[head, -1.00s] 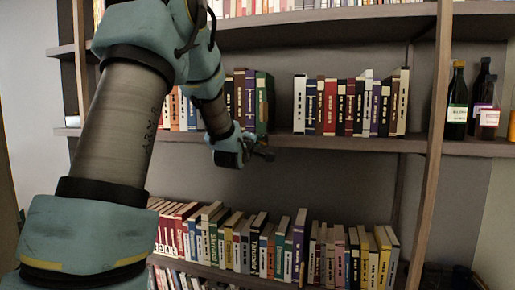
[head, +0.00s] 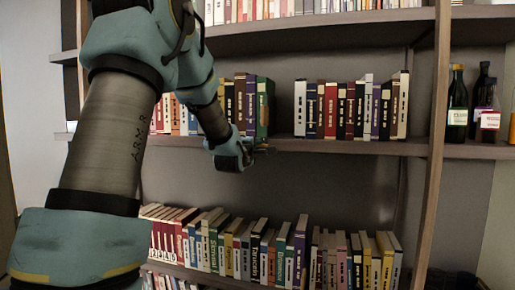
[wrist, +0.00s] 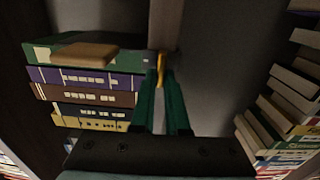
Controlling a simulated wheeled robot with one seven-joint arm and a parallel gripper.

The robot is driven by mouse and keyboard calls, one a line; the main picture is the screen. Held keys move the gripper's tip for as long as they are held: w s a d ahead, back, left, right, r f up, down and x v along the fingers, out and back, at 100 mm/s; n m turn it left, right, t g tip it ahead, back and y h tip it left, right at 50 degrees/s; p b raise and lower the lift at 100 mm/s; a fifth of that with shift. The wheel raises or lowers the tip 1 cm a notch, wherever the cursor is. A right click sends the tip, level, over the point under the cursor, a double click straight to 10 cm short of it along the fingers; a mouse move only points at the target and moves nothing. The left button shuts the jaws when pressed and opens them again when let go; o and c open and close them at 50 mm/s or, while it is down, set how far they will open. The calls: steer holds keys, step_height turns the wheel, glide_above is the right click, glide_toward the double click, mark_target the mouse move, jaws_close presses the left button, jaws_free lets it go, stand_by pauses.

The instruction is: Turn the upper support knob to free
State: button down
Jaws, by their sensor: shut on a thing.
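A small yellow knob (wrist: 161,68) shows in the wrist view at the front edge of the middle shelf board (wrist: 166,28). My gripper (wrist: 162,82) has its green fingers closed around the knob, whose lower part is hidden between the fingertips. In the head view my gripper (head: 264,148) is at the middle shelf's front edge, just below the green book (head: 263,106). The knob is too small to make out there. A tan block (wrist: 82,54) lies against the green book's face in the wrist view.
Several upright books (head: 350,108) stand right of a gap on the middle shelf. A lower row of books (head: 245,248) stands below my gripper. Bottles (head: 457,105) stand at the far right beyond a wooden upright (head: 436,120).

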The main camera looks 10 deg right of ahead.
steer(key=shift+f, duration=0.1)
steer(key=c, duration=0.9)
jaws_free()
steer(key=shift+s, duration=0.1)
steer(key=b+v, duration=0.1)
steer(key=v, duration=0.9)
steer(key=shift+s+a, duration=0.15)
steer(key=shift+s, duration=0.15)
